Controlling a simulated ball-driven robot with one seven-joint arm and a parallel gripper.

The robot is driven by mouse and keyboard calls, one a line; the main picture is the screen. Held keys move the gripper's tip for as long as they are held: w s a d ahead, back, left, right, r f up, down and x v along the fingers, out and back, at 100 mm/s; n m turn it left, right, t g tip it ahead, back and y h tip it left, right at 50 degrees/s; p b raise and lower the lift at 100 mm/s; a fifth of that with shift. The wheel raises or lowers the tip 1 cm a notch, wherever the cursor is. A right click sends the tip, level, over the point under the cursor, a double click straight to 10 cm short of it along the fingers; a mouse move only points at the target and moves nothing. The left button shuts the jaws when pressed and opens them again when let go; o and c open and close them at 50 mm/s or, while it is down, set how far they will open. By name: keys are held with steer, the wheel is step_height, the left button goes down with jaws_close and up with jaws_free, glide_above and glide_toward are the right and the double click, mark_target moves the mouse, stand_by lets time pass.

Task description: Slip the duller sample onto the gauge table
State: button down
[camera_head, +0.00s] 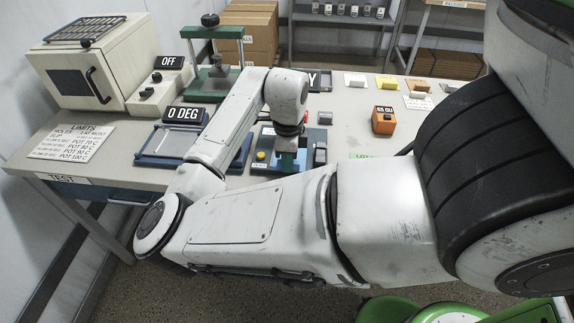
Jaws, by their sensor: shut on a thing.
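My gripper (287,157) points down over a dark blue bench device (262,158) with a yellow button. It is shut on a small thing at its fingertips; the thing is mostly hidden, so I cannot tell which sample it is. An orange meter (384,121) reading 65 GU stands right of my gripper. A blue-framed table (160,142) with a 0 DEG display (184,114) is on the left, partly behind my arm.
A beige oven (95,62) and an OFF display (171,62) stand at the back left. A green press (215,70) stands behind my arm. A LIMITS sheet (72,143) lies at the left.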

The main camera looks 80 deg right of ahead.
steer(key=shift+w+d, duration=0.1)
steer(key=shift+d, duration=1.15)
steer(key=shift+f, duration=0.5)
steer(key=c, duration=1)
jaws_free()
step_height(320, 180, up, 11)
steer(key=shift+f+b, duration=0.1)
steer(key=shift+b, duration=0.2)
